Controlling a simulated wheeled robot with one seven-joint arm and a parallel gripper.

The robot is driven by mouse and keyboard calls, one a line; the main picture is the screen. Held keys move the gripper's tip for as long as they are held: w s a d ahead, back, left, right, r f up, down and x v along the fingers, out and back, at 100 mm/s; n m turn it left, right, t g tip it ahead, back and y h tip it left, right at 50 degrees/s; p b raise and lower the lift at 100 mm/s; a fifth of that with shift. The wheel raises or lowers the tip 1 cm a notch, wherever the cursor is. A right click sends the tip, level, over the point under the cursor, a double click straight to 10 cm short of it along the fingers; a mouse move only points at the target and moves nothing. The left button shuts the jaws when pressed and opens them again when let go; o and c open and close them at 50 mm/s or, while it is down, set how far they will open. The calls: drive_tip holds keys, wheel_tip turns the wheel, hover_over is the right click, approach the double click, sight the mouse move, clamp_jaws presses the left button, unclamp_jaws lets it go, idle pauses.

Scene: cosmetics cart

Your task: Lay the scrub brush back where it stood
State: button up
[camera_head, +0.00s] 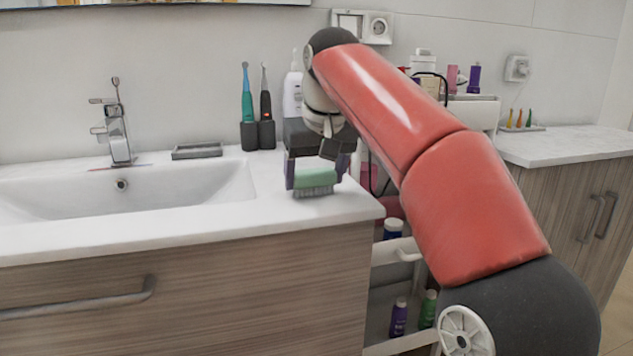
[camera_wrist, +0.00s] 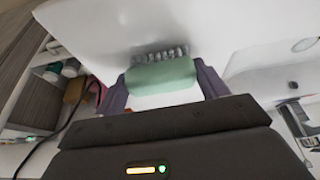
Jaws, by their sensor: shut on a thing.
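The scrub brush (camera_head: 314,180) has a light green back and grey bristles that point down. My gripper (camera_head: 318,173) is shut on it, with one dark purple finger at each end. The brush is at the right end of the white sink counter (camera_head: 240,218), near its front right corner. Its bristles are at or just above the counter; I cannot tell if they touch. In the wrist view the green back (camera_wrist: 162,75) sits between the fingers (camera_wrist: 161,86), with the bristles toward the white counter.
Two electric toothbrushes (camera_head: 257,134) and a white pump bottle (camera_head: 292,95) stand behind my gripper. A grey soap dish (camera_head: 197,151) lies near the faucet (camera_head: 117,135). A cart with bottles (camera_head: 399,315) stands right of the counter edge. The counter front between basin and brush is clear.

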drive_tip(key=shift+f, duration=0.1)
drive_tip(key=o, duration=0.9)
drive_tip(key=shift+f+b, duration=0.15)
drive_tip(key=shift+b, duration=0.25)
drive_tip(key=p+v, duration=0.3)
drive_tip(key=v, duration=0.5)
drive_tip(key=shift+s, duration=0.1)
